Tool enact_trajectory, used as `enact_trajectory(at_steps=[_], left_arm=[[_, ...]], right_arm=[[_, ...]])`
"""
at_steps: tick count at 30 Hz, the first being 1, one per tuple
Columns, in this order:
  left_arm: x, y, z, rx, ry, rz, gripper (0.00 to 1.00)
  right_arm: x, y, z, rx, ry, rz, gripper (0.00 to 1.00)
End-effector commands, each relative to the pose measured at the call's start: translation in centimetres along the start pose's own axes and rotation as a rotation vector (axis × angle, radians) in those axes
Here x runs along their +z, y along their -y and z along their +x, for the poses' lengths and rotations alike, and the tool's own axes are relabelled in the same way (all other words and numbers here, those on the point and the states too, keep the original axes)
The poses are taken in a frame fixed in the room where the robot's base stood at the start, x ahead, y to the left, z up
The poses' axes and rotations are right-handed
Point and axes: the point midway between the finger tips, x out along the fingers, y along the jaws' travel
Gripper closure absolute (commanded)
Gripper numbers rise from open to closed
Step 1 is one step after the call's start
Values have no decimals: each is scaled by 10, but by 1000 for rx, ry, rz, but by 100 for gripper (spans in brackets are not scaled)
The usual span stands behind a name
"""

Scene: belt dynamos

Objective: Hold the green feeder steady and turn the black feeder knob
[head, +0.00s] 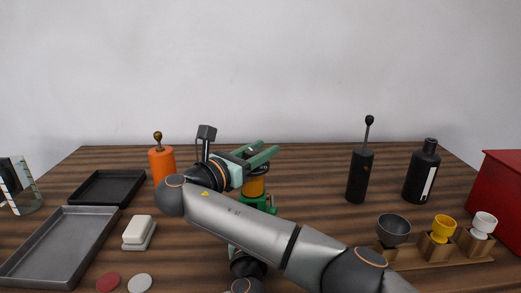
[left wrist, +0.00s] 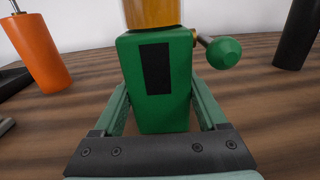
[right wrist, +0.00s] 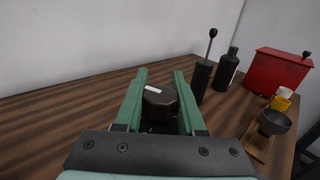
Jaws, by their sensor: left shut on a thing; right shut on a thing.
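The green feeder (left wrist: 154,100) stands upright on the table, with a green block base bearing a black panel and an amber cylinder (left wrist: 152,12) above it. A small green ball handle (left wrist: 226,53) sticks out at its side. My left gripper (left wrist: 158,88) has a finger on each side of the base and is shut on it. The feeder also shows in the head view (head: 262,204), partly behind my right arm, which hides most of my left gripper. The black feeder knob (right wrist: 160,103), with a white mark on top, sits between the fingers of my right gripper (right wrist: 159,76), shut on it from above.
An orange bottle (head: 162,165), black tray (head: 105,187), grey tray (head: 60,245) and white block (head: 139,232) are at left. A black cylinder with a stick (head: 360,175), black bottle (head: 422,175), cup rack (head: 440,258) and red box (head: 502,195) are at right.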

Motion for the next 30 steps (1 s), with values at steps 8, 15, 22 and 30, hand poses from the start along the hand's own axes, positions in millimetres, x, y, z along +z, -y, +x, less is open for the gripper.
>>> enact_trajectory(at_steps=[8,15,22,30], left_arm=[[-2,0,-1,-1,-3,2,100],[-2,0,-1,-1,-4,1,100],[-2,0,0,-1,-5,1,100],[-3,0,0,-1,-5,0,100]], right_arm=[[-2,0,1,-3,-2,-2,100],[-1,0,1,-3,-2,-2,45],[-1,0,0,-2,0,-2,31],[0,-1,-11,1,0,-1,31]])
